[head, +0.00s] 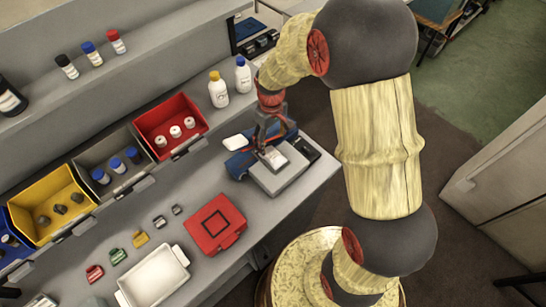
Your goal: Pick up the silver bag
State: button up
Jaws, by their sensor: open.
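My gripper (268,141) hangs at the end of my arm over the right part of the grey workbench (190,240). Its jaws are open, pointing down. Directly below it, a small shiny pale packet (275,158), which looks like the silver bag, lies on a flat grey device (282,177). The gripper partly hides the packet, and I cannot tell whether the fingers touch it. A blue object (238,163) lies just left of the device, partly behind the gripper.
Left of the device lies a red case (215,224). A white tray (153,277) and several small coloured pieces (139,238) are nearer the left. Red (171,126), grey (113,162) and yellow (50,203) bins line the back. Two bottles (243,75) stand on the ledge behind.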

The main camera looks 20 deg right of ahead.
aim_at(270, 151)
jog(key=shift+s+a+f+b, duration=0.1)
jog(key=shift+a+f+b, duration=0.1)
jog(key=shift+f, duration=1.7)
jog(key=shift+a+f+b, duration=0.15)
jog(key=shift+f+b, duration=0.05)
jog(key=shift+f, duration=1.65)
jog(key=c, duration=0.3)
jog(key=c, duration=0.9)
jog(key=shift+r, duration=0.4)
jog(key=shift+c, duration=0.2)
